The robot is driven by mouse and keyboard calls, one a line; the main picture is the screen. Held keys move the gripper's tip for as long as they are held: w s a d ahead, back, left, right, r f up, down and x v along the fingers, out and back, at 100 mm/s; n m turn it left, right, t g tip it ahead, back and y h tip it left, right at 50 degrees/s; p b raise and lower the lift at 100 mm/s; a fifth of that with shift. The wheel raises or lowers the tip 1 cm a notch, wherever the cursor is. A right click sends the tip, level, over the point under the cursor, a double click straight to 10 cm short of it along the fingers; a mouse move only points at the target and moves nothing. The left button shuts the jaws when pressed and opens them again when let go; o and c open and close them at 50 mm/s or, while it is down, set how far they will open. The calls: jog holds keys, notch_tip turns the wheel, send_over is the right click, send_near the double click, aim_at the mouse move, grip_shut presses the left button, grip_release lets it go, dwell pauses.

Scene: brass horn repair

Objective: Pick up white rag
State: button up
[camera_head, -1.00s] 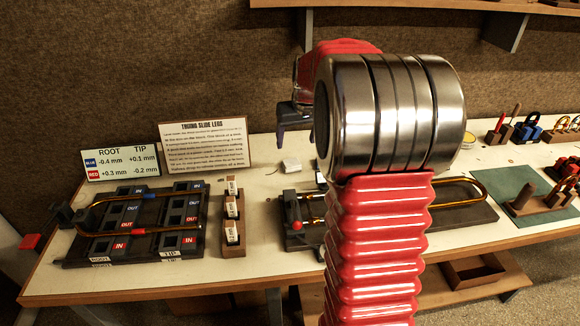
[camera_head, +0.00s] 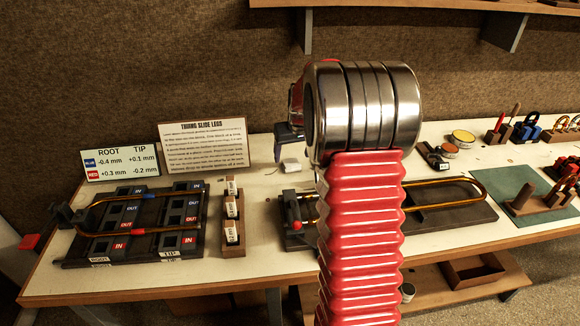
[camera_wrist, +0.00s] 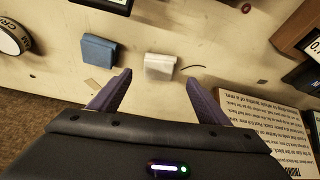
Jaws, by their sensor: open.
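The white rag (camera_wrist: 159,66) is a small folded square lying flat on the bench top in the wrist view. It also shows in the head view (camera_head: 291,165), just under the fingers and left of my arm. My gripper (camera_wrist: 158,80) is open and empty. In the wrist view the rag is centred just ahead of the gap between its two dark fingertips. In the head view my gripper (camera_head: 288,150) points down, close above the rag. I cannot tell the exact height between them.
A blue folded cloth (camera_wrist: 98,50) lies beside the rag. A paper sign (camera_head: 204,146) stands close to the gripper. The slide fixture (camera_head: 450,208), a block with white tags (camera_head: 232,235) and the slotted board (camera_head: 75,250) occupy the bench. Bare bench surrounds the rag.

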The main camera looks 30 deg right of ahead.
aim_at(291, 162)
jog(key=shift+f, duration=0.1)
jog(key=shift+x, duration=2.55)
jog(key=shift+d, duration=0.1)
jog(key=c, duration=1.1)
jog(key=shift+c, duration=0.2)
notch_tip(291, 162, up, 10)
